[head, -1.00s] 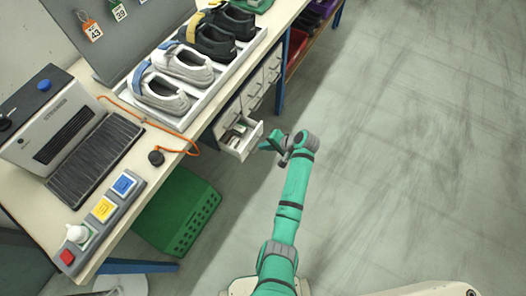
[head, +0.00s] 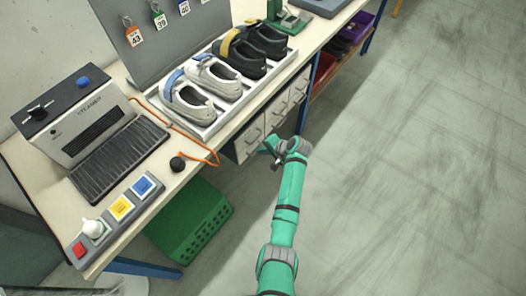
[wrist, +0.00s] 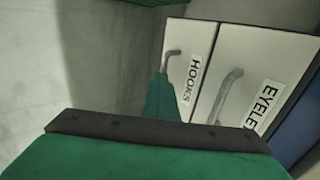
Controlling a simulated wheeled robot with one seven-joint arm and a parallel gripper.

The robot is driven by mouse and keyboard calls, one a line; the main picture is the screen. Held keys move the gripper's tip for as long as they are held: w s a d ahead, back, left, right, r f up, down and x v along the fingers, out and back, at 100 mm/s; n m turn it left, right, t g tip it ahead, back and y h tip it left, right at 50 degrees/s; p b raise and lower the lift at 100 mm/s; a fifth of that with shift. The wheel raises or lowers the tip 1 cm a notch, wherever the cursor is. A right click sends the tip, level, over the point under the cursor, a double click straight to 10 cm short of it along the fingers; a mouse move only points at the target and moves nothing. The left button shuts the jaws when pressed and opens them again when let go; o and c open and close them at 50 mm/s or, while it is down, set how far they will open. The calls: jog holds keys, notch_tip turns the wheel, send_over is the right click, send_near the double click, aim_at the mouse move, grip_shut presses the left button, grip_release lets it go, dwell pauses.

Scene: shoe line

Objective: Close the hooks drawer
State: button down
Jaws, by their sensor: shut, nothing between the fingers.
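The hooks drawer (wrist: 197,45) has a white front, a grey bar handle and a "HOOKS" label in the wrist view. Its front looks level with the "EYELE..." drawer (wrist: 262,60) beside it, and its inside does not show. In the head view the hooks drawer (head: 247,146) is the near one of the row under the bench and looks pushed in. My gripper (head: 267,146) is shut and empty, right at the drawer fronts. In the wrist view its green fingers (wrist: 161,96) overlap the hooks front just below the handle; I cannot tell whether they touch it.
The workbench (head: 187,150) above carries a shoe tray (head: 206,131), a steamer (head: 85,120) and a button panel (head: 118,212). An orange cable (head: 215,156) hangs over its edge. A green crate (head: 190,225) stands below. The floor to the right is clear.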

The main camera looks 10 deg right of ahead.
jog(key=s+d+f+v, duration=0.1)
jog(key=d+f+v, duration=0.1)
jog(key=v, duration=1.2)
jog(key=s+a+f+t+h, duration=0.1)
jog(key=s+a+f+h, duration=0.2)
jog(key=s+a+f, duration=0.45)
jog(key=s+f+n+t+h, duration=0.2)
jog(key=s, duration=1.1)
jog(key=s+a+r+n+t, duration=0.3)
jog(key=s+r, duration=0.6)
jog(key=r, duration=0.3)
jog(key=s+a+r+n+t+h, duration=0.1)
jog(key=s+a+r+n+t, duration=0.2)
jog(key=s+r, duration=0.7)
notch_tip(320, 180, up, 3)
jog(key=shift+s+a+r+n+t, duration=0.15)
jog(key=shift+a+n+t, duration=0.2)
jog(key=shift+a, duration=0.2)
